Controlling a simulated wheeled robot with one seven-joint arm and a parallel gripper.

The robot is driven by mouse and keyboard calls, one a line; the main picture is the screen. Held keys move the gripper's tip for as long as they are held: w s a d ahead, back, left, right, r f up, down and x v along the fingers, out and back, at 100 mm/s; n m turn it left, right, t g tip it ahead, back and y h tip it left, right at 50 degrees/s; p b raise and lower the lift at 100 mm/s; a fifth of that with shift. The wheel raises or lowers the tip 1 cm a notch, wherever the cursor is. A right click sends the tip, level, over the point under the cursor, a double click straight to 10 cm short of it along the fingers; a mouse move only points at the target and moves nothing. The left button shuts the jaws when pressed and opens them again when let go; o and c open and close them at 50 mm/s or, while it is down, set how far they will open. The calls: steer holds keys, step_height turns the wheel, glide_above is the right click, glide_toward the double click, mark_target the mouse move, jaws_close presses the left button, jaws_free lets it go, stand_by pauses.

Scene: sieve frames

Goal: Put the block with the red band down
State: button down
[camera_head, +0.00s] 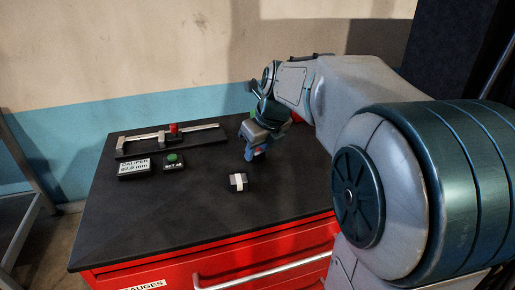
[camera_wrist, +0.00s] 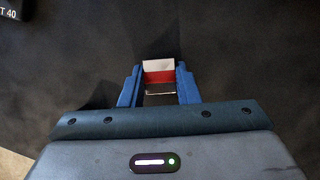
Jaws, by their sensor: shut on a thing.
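The block with the red band (camera_wrist: 158,77) is between the two blue fingers of my gripper (camera_wrist: 158,86) in the wrist view. Its face is white above a red band, with a dark lower part. My gripper (camera_head: 254,153) is shut on it, over the right half of the black cabinet top (camera_head: 190,215) in the head view. The block is mostly hidden there by the fingers. I cannot tell whether its underside touches the surface.
A dark block with a white band (camera_head: 238,183) stands in front of my gripper. A caliper (camera_head: 190,134) lies at the back left, with a readout (camera_head: 134,168) and a green-button box (camera_head: 173,161) before it. The front left top is clear.

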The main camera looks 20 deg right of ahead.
steer(key=shift+f, duration=0.15)
steer(key=c, duration=1.1)
jaws_free()
